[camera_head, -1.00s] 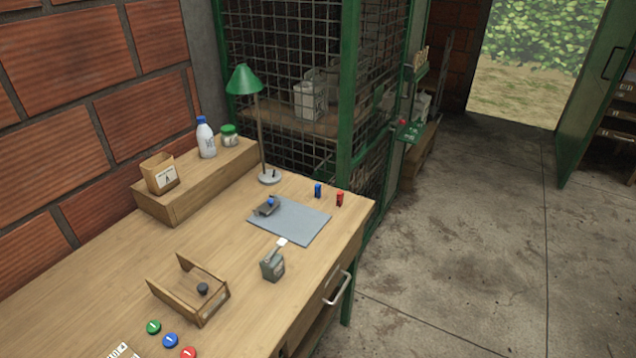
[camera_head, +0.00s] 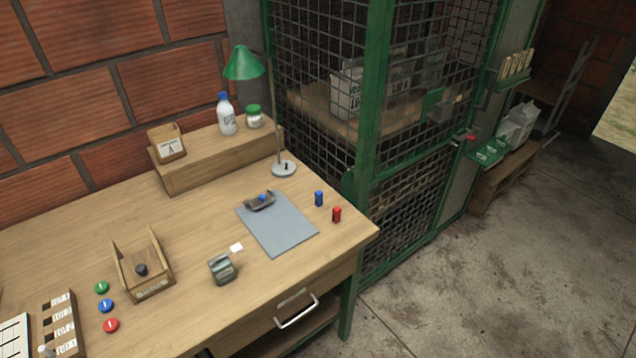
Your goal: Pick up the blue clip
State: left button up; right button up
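A small blue clip (camera_head: 319,198) stands on the wooden desk (camera_head: 205,215), right of the grey mat (camera_head: 283,232). A red clip (camera_head: 336,215) of like shape stands just in front of it, nearer the desk's right corner. The two are apart. A small dark holder with a blue knob (camera_head: 261,199) lies on the mat's upper part. Neither of my grippers shows in the head view.
A green lamp (camera_head: 244,63) stands behind the mat, beside a wooden riser (camera_head: 215,163) with a bottle and jar. A grey stamp-like block (camera_head: 222,269) and wooden tray (camera_head: 144,265) are in front. A green mesh cage (camera_head: 372,120) borders the desk's right.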

aim_at(319, 195)
jog(key=i+l+u, duration=0.2)
jog(key=l, duration=0.2)
jog(key=i+l+u, duration=0.2)
jog(key=l, duration=0.25)
jog(key=i+l+u, duration=0.2)
jog(key=l, duration=0.2)
jog(key=l+u, duration=0.2)
jog(key=l, duration=0.25)
jog(key=i+l+u, duration=0.2)
jog(key=l, duration=0.3)
jog(key=k, duration=0.1)
